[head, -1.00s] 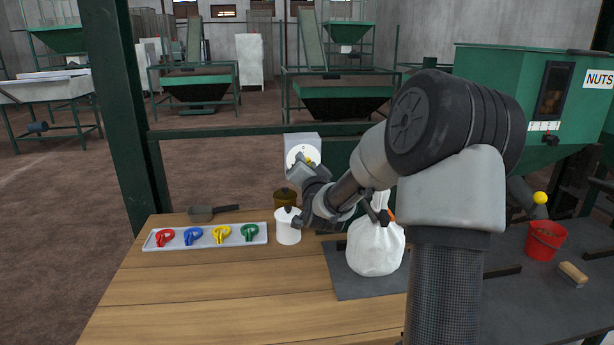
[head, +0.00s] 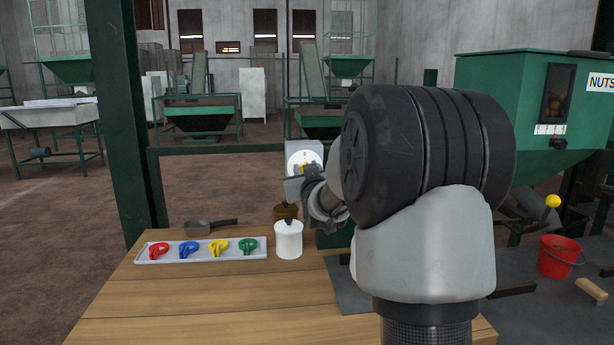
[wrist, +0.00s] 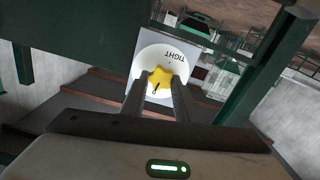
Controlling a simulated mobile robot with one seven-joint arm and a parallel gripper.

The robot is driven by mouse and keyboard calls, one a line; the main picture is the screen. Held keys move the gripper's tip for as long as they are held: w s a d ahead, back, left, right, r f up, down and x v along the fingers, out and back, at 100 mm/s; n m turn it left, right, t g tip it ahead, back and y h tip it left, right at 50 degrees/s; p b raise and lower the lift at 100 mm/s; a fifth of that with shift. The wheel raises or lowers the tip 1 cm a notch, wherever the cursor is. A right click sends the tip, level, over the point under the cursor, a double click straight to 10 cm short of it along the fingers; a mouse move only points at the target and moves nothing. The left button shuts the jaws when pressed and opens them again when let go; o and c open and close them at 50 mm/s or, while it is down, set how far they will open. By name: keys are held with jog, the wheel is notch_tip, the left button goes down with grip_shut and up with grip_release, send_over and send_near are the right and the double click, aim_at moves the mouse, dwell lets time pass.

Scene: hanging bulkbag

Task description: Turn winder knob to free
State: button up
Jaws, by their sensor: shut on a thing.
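The winder is a grey box (head: 291,147) on the green post, with a round white dial (head: 293,157). The yellow star-shaped winder knob (wrist: 161,77) sits at the dial's centre. The dial (wrist: 178,55) carries the word TIGHT and a small dark mark; in the wrist view the lettering looks upside down. My gripper (wrist: 156,82) is shut on the knob, one finger on each side. In the head view my gripper (head: 304,173) covers the lower part of the dial and most of the knob. I cannot read where the knob points.
A wooden table (head: 190,297) stands below, with a tray (head: 205,258) of red, blue, yellow and green clips. A red bucket (head: 556,261) is at right.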

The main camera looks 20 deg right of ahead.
jog(key=shift+f+n, duration=0.1)
jog(key=shift+n, duration=0.6)
jog(key=o, duration=1)
jog(key=shift+o, duration=0.2)
jog(key=shift+s, duration=0.1)
jog(key=p+v, duration=0.1)
jog(key=v, duration=1.6)
jog(key=shift+s+a, duration=0.1)
jog(key=shift+s, duration=0.05)
